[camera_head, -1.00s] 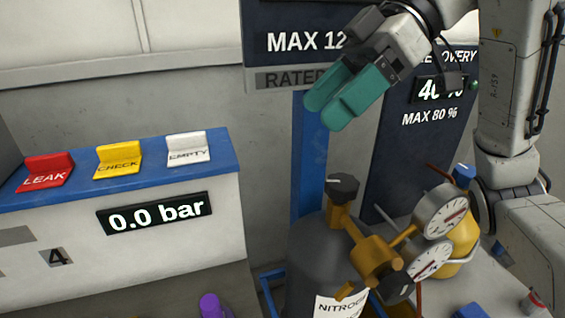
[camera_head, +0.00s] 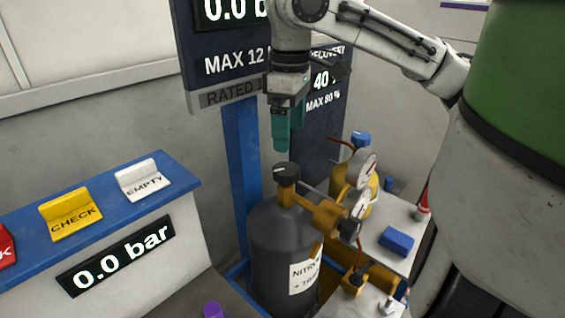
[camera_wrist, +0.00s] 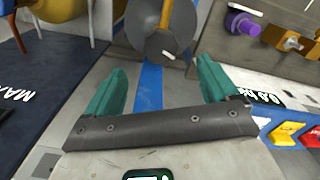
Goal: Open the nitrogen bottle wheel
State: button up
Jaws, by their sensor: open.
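The nitrogen bottle (camera_head: 278,250) is a dark grey cylinder standing upright, with a label on its front. Its wheel is a dark round knob (camera_head: 287,173) on top of a brass valve (camera_head: 322,213). My gripper (camera_head: 283,149) points straight down just above the wheel, with a small gap between them. In the wrist view, my two teal fingers (camera_wrist: 162,82) are spread wide with nothing between them. The wheel (camera_wrist: 162,46) shows there as a dark disc beyond the fingertips, overlapping the grey bottle top (camera_wrist: 143,20).
Two gauges (camera_head: 361,169) sit right of the valve, close to the wheel. A blue post (camera_head: 241,165) and a dark sign panel (camera_head: 212,60) stand behind. A console with a CHECK flap (camera_head: 70,213) is at left. A cart top (camera_head: 395,215) holds a blue block (camera_head: 397,241).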

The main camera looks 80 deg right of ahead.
aim_at(289, 168)
notch_tip(289, 168, down, 8)
jog(key=shift+f, duration=0.15)
jog(key=shift+c, duration=0.3)
jog(key=c, duration=1)
jog(key=shift+n, duration=0.9)
jog(key=n, duration=0.2)
jog(key=shift+d+n+p, duration=0.1)
jog(key=shift+n+p, duration=0.3)
jog(key=o, duration=1.1)
jog(key=shift+c, duration=0.2)
